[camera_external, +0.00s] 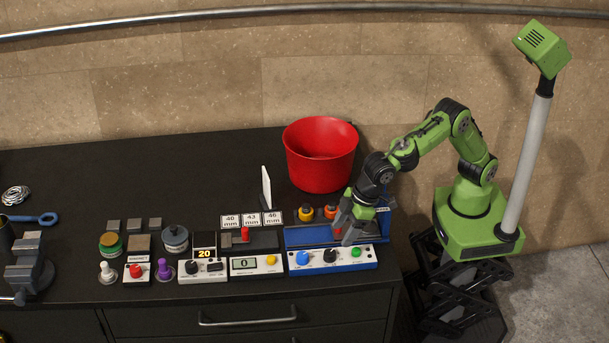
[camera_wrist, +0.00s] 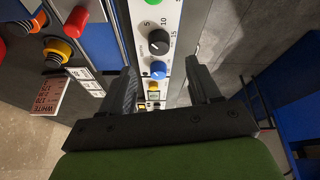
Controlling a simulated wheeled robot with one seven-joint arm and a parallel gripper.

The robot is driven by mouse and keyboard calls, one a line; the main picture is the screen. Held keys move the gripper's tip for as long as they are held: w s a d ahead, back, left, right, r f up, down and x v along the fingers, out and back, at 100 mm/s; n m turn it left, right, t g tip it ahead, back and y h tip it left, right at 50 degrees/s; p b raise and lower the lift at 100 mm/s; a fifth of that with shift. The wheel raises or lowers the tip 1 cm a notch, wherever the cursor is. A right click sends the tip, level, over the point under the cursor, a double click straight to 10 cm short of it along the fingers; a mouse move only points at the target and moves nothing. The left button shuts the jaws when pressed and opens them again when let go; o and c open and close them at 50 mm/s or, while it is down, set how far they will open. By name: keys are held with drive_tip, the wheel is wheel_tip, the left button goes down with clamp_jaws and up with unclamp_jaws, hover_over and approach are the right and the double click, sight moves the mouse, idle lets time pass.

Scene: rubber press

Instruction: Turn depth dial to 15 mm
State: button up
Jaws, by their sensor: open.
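The depth dial is a black knob (camera_external: 330,256) on the sloped white face of a blue-based panel. In the wrist view the dial (camera_wrist: 159,42) has the marks 5, 10 and 15 printed around it; its exact pointer setting is too small to read surely. A blue knob (camera_wrist: 158,70) sits beside it, and a green button (camera_external: 356,252) is on its other side. My gripper (camera_external: 346,235) is open and empty, above the panel near the dial. In the wrist view my gripper's fingers (camera_wrist: 161,75) are spread on either side of the panel strip.
A red bucket (camera_external: 320,160) stands behind the panel. Orange and red knobs (camera_external: 306,213) are at the blue unit's back. A counter box (camera_external: 255,265) and a box reading 20 (camera_external: 203,271) stand to the left. The dark bench (camera_external: 60,170) is clear at the back left.

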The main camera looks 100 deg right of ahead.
sight(330, 251)
drive_tip(key=b+x, duration=0.1)
drive_tip(key=x, duration=0.6)
drive_tip(key=shift+w+f, duration=0.15)
drive_tip(key=shift+f, duration=0.25)
drive_tip(key=c, duration=1)
drive_tip(key=shift+c, duration=0.2)
